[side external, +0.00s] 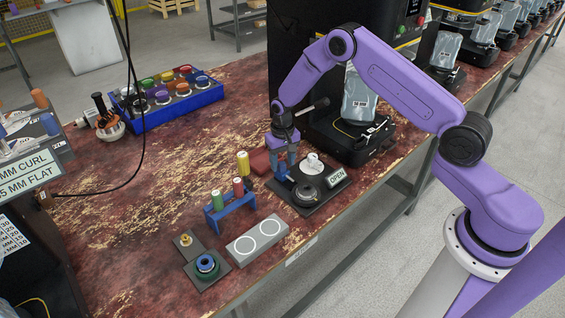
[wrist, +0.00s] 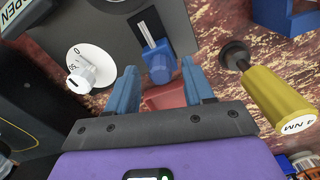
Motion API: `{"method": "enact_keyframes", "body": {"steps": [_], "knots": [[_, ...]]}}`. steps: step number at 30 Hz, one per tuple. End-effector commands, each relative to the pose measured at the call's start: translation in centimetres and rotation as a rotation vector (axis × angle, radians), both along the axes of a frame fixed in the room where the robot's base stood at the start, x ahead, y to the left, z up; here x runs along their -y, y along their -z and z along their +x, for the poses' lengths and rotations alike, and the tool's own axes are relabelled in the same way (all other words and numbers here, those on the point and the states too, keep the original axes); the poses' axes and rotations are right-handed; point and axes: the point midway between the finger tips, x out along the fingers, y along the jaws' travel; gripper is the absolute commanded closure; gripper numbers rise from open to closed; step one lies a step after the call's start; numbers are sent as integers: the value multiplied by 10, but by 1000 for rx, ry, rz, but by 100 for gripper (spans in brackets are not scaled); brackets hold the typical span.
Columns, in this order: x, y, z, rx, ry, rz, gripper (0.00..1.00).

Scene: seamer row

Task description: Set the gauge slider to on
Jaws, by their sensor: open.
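The gauge slider is a blue knob (wrist: 159,66) on a dark grey plate (wrist: 112,30). It sits at the end of a pale slot (wrist: 147,33) nearest my gripper in the wrist view. No on or off marking is readable. My gripper (wrist: 163,76) is open, with its two blue fingers on either side of the knob in the picture. I cannot tell whether they touch it. In the side view my gripper (side external: 284,172) is low over the plate's left edge, and the slider is hard to separate from the blue fingers.
A white dial (wrist: 82,72) is beside the slider. An OPEN sign (side external: 337,178) and a black round part (side external: 307,193) share the plate. A red block (side external: 261,162) lies behind the gripper.

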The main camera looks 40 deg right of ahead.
Motion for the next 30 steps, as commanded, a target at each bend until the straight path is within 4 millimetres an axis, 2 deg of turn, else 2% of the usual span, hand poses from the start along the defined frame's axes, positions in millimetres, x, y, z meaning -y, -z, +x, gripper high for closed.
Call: {"method": "enact_keyframes", "body": {"steps": [4, 13, 18, 24, 30], "knots": [[0, 8, 0, 1, 0, 1, 48], [0, 9, 0, 1, 0, 1, 48], [0, 9, 0, 1, 1, 0, 100], [0, 9, -2, 0, 0, 0, 100], [0, 9, -21, -2, 0, 0, 100]]}}
